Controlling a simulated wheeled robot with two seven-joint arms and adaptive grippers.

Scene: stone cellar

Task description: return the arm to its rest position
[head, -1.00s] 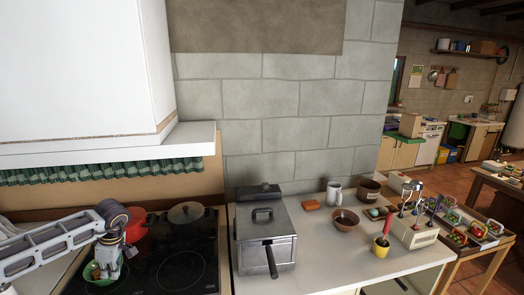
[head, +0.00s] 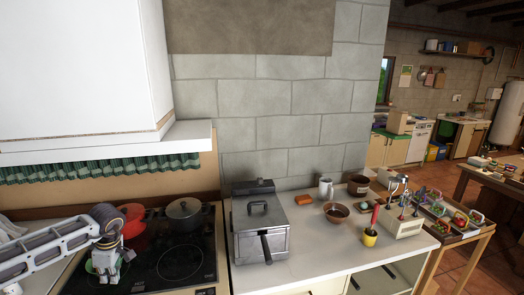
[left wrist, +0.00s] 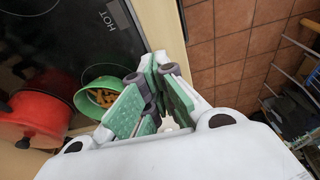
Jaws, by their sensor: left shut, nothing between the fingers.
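My left arm (head: 45,248) reaches in from the left in the head view. Its gripper (head: 106,268) is over the front left of the black stove top, shut and empty. In the left wrist view the green-padded fingers (left wrist: 157,88) are closed together with nothing held. A green bowl (left wrist: 88,97) with brownish-yellow pieces in it is just left of the fingers there. In the head view the gripper largely hides this bowl. My right gripper is not in view.
A red pot (head: 136,236) and a lidded grey pot (head: 184,218) stand on the hob (head: 175,268). A deep fryer (head: 262,228) stands on the counter (head: 315,246) to the right, with bowls, a jug (head: 326,188) and a yellow cup (head: 370,238) beyond.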

